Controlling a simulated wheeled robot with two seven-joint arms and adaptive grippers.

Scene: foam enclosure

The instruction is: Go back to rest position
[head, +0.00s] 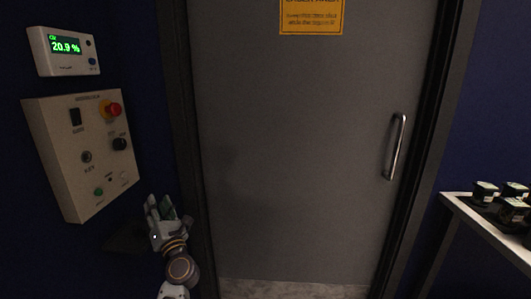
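My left gripper (161,208) shows in the lower left of the head view, pointing up, below and to the right of the control panel. Its fingers look apart, and a dark greenish thing shows at or behind them. I cannot tell whether the gripper holds it. The beige control panel (72,183) on the left wall has a red emergency button (113,110), dark knobs and a green button. My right gripper is not in view.
A closed grey door (290,150) with a metal handle (396,146) and a yellow sign (311,17) stands ahead. A gas display (66,70) reads 20.9 %. At right, a table (490,229) bears several dark items with pale labels (484,187). A dark shelf (122,239) is beside my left gripper.

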